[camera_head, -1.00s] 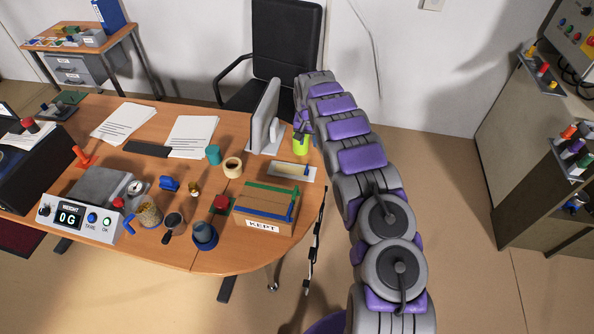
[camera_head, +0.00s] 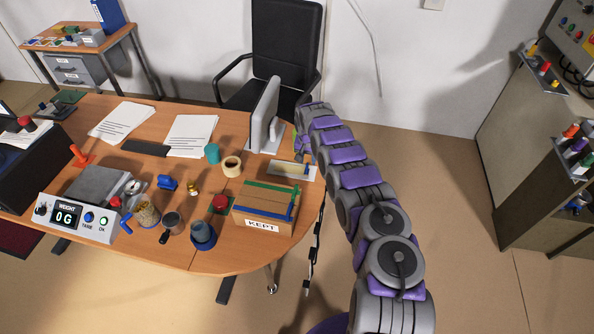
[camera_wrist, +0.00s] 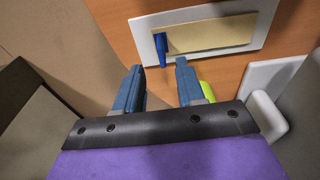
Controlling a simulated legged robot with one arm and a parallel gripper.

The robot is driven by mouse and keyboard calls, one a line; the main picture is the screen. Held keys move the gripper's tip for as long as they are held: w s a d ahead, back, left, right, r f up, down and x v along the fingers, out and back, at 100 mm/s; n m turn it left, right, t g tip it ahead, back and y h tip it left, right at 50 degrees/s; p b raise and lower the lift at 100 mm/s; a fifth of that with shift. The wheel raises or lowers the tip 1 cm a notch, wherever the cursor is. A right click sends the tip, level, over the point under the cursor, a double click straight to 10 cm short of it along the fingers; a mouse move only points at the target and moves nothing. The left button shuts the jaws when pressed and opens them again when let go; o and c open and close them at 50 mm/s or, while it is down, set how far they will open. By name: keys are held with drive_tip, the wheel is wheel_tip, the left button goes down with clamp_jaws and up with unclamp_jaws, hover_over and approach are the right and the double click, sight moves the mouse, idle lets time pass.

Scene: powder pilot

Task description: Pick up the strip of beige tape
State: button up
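The strip of beige tape (camera_head: 287,169) lies flat on a white plate (camera_head: 272,175) near the desk's right edge. In the wrist view the strip (camera_wrist: 215,36) is at the top, with a blue piece (camera_wrist: 161,46) at its left end on the same plate. My gripper (camera_wrist: 158,82) is open and empty, its two blue fingers apart. It hangs above the desk edge beside the plate, with the fingertips close to the blue end and not touching the strip. In the head view my arm hides most of the gripper.
A monitor (camera_head: 264,115) stands behind the plate. A lime-green object (camera_wrist: 207,91) shows beside the right finger. The box marked KEPT (camera_head: 263,207) is in front, and a tape roll (camera_head: 232,166) is to the left. Floor lies right of the desk (camera_head: 190,255).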

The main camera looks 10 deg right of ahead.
sight(307, 165)
drive_tip(key=shift+w+a+f+b, duration=0.15)
drive_tip(key=shift+f+b, duration=0.45)
drive_tip(key=shift+f, duration=2)
clamp_jaws()
